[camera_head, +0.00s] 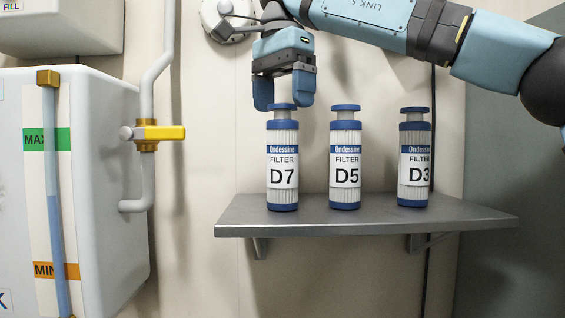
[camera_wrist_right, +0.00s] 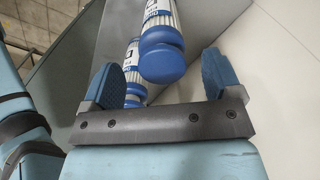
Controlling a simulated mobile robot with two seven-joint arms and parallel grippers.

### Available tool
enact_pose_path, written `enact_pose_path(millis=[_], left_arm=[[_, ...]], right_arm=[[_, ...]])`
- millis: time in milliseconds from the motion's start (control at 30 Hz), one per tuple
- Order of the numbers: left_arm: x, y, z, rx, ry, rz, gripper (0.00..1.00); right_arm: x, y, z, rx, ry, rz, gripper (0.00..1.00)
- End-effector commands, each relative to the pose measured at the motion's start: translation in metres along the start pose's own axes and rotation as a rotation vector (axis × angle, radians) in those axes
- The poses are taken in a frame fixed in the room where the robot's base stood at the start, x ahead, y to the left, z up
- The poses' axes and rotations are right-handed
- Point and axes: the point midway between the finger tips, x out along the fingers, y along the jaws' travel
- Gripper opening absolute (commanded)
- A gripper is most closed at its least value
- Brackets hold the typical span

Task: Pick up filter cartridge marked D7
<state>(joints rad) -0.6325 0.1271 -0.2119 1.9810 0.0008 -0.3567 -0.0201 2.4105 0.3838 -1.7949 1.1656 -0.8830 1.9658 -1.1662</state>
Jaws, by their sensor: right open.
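The filter cartridge marked D7 (camera_head: 283,165) stands upright on a grey wall shelf (camera_head: 350,228), leftmost of three alike. It is white and pleated with blue end caps and a blue top knob. My right gripper (camera_head: 284,102) points down over it, open, with its fingers on either side of the top knob. In the right wrist view, a blue-capped cartridge (camera_wrist_right: 162,55) shows between the open fingers, and part of another shows behind it. I cannot read their labels there. My left gripper is not in view.
Cartridges D5 (camera_head: 345,165) and D3 (camera_head: 414,165) stand upright to the right of D7 with gaps between. A white tank (camera_head: 110,230) with a yellow-handled valve (camera_head: 160,133) is at left. The right end of the shelf is bare.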

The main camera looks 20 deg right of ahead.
Motion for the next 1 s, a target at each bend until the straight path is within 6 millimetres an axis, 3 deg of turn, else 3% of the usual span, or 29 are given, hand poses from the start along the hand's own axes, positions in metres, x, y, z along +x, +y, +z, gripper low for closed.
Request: enact_pose_path(millis=[300, 567, 900, 1000], left_arm=[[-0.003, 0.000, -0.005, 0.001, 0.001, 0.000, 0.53], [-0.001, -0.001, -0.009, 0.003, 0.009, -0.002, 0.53], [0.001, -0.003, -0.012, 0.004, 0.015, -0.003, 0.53], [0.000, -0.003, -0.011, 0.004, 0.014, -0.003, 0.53]], right_arm=[[0.044, 0.000, 0.000, 0.000, 0.002, 0.001, 0.84], [0.047, 0.000, 0.000, 0.000, 0.001, 0.000, 0.84], [0.047, 0.000, 0.000, 0.000, 0.001, 0.001, 0.09], [0.047, 0.000, 0.000, 0.000, 0.000, 0.000, 0.08]])
